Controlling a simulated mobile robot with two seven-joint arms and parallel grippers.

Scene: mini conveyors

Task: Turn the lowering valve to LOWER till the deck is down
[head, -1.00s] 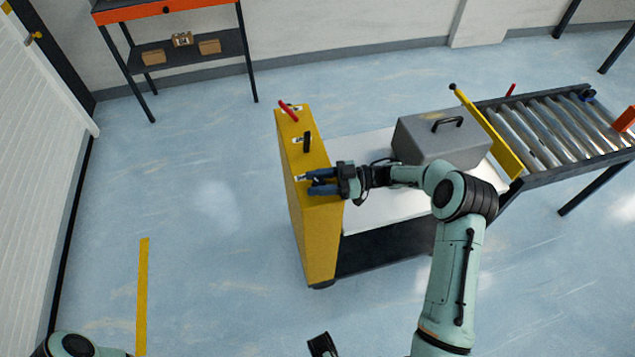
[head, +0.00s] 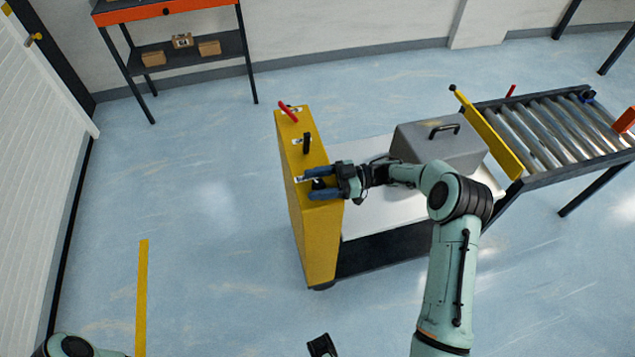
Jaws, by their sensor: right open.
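The yellow control column (head: 312,235) of the lift cart stands left of the white deck (head: 365,216). On its top are a red lever (head: 288,112), a black lever (head: 307,143) and, nearest me, a small dark knob with a pale label (head: 300,179). I take this knob to be the lowering valve; its lettering is too small to read. My right gripper (head: 319,188) is open, its two blue fingers on either side of the knob, partly hiding it. I cannot tell whether they touch it.
A grey case (head: 437,146) with a black handle sits on the deck. A yellow bar (head: 488,134) stands between it and the roller conveyor (head: 545,132). A shelf (head: 190,50) with small boxes is at the back left. The floor left of the column is clear.

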